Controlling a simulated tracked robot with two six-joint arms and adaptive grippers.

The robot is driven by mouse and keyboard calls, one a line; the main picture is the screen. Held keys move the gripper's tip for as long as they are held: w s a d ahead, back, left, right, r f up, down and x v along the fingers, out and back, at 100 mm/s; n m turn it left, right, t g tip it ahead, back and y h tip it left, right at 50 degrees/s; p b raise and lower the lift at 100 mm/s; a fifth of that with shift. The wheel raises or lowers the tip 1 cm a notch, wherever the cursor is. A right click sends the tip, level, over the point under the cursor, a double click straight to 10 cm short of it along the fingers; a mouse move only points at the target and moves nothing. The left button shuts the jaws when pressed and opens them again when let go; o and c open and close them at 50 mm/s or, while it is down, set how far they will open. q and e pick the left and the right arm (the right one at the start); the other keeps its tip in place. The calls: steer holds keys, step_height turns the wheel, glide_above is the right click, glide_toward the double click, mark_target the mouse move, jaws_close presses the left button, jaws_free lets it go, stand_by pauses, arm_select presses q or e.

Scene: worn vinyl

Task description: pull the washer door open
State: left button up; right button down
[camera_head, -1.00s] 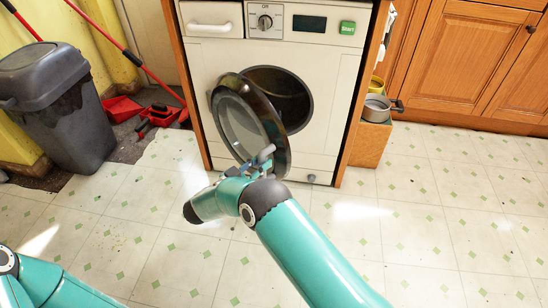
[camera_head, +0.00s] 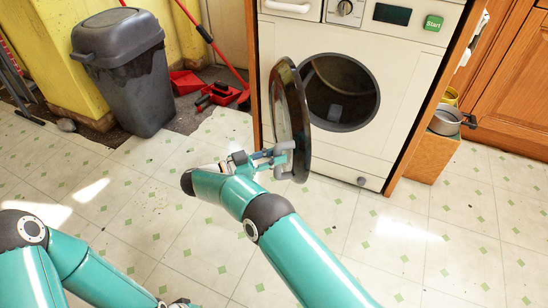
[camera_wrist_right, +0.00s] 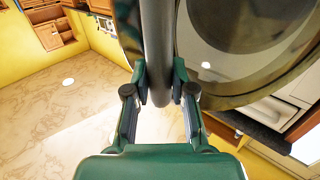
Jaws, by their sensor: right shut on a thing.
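The white washer (camera_head: 407,70) stands at the upper middle of the head view. Its round door (camera_head: 284,110) is swung out to the left, nearly edge-on, and the dark drum opening (camera_head: 340,90) is uncovered. My right gripper (camera_head: 272,158) is at the door's lower edge, shut on the grey door handle (camera_wrist_right: 157,45). In the right wrist view its fingers (camera_wrist_right: 160,95) lie on both sides of the handle bar, beside the door's round glass (camera_wrist_right: 235,25). My left arm is at the lower left of the head view; its gripper (camera_head: 178,302) is mostly cut off by the bottom edge.
The tiled floor (camera_head: 400,240) in front is clear.

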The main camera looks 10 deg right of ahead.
steer(key=shift+w+d+r, duration=0.15)
steer(key=shift+w+r, duration=0.15)
steer(key=shift+w, duration=0.05)
steer(key=c, duration=1.2)
jaws_free()
steer(key=shift+o, duration=1.1)
steer(key=shift+f, duration=0.15)
steer(key=shift+s, duration=0.1)
step_height(320, 180, up, 10)
steer(key=shift+f, duration=0.1)
